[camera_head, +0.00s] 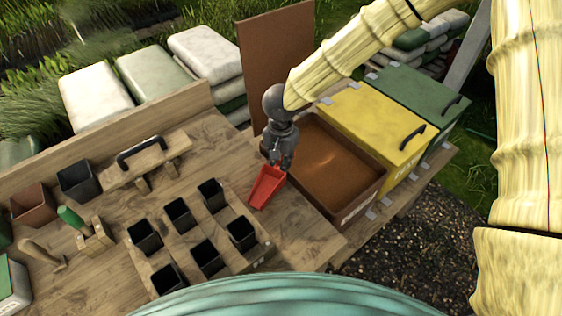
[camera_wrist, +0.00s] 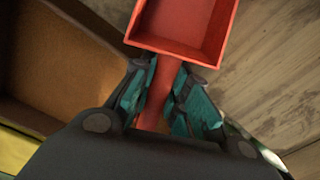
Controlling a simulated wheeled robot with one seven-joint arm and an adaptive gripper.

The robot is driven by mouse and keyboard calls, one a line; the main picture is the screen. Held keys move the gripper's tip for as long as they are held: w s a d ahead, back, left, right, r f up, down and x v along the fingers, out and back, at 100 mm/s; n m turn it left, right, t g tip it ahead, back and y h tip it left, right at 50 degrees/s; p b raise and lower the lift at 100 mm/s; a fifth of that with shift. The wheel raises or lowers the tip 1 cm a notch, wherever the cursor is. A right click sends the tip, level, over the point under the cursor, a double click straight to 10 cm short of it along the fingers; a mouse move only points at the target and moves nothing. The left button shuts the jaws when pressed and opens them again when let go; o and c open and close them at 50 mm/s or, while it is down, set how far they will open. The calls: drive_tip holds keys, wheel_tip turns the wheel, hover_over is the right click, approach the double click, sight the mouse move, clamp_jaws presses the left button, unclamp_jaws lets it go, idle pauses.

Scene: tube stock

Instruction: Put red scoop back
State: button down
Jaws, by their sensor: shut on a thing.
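The red scoop (camera_head: 267,187) is in my gripper (camera_head: 282,158), at the left edge of the brown open bin in the head view. The gripper is shut on the scoop's handle. In the wrist view the red handle (camera_wrist: 156,95) runs between the teal fingers of my gripper (camera_wrist: 166,88), and the scoop's tray (camera_wrist: 185,25) points away at the top. The scoop appears to be over the wooden table; I cannot tell whether it touches the wood.
The open brown bin (camera_head: 375,192) stands right of the gripper, with a yellow lidded bin (camera_head: 365,115) and a green lidded bin (camera_head: 415,92) beyond it. Several black pots (camera_head: 178,213) sit in a wooden holder at front left. A small wooden rack (camera_head: 98,240) stands farther left.

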drive_tip(key=shift+f, duration=0.4)
drive_tip(key=c, duration=1.3)
unclamp_jaws()
